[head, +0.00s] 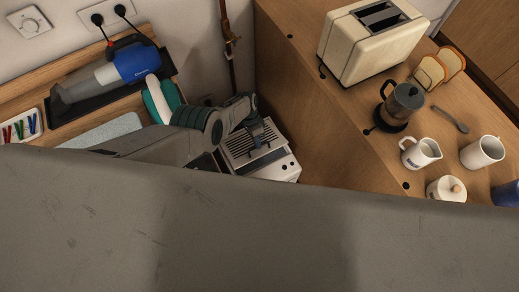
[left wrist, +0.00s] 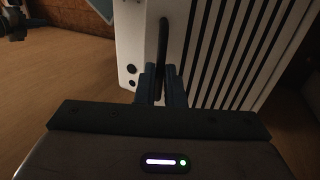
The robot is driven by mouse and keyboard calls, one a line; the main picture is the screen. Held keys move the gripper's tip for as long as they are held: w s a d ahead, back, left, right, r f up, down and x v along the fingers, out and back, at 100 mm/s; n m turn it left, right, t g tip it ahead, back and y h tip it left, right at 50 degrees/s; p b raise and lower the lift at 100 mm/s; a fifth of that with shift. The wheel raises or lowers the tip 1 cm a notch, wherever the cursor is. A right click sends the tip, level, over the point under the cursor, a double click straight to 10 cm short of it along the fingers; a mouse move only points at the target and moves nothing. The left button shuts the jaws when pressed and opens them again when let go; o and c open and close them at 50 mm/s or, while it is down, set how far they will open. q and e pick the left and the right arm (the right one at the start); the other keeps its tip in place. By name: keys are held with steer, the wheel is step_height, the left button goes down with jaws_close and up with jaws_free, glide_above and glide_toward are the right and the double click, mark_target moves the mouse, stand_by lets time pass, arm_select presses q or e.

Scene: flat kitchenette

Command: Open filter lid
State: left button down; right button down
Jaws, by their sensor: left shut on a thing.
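A white box-shaped unit (head: 283,172) with a dark slatted lid (head: 256,146) stands low in the gap between the shelf and the wooden counter. In the left wrist view the white unit (left wrist: 130,35) shows its dark slats (left wrist: 245,50) and a slim dark handle (left wrist: 163,42) on a pale strip beside them. My left gripper (left wrist: 161,84) is shut on this handle; it also shows over the lid in the head view (head: 260,133). I cannot tell whether the lid is lifted. My right gripper is out of view.
At left a wooden shelf holds a blue handheld vacuum (head: 135,62) and a tray of coloured clips (head: 20,127). At right the counter (head: 310,60) carries a toaster (head: 370,40), French press (head: 399,104), bread, jug and mugs. The counter's side wall borders the unit closely.

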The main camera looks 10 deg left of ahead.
arm_select(q)
steer(key=shift+w+a+r+g, duration=0.4)
steer(key=shift+w+r, duration=0.15)
steer(key=shift+w, duration=0.1)
steer(key=shift+w+a+r, duration=0.45)
steer(key=shift+w+r, duration=0.05)
steer(key=shift+r, duration=0.15)
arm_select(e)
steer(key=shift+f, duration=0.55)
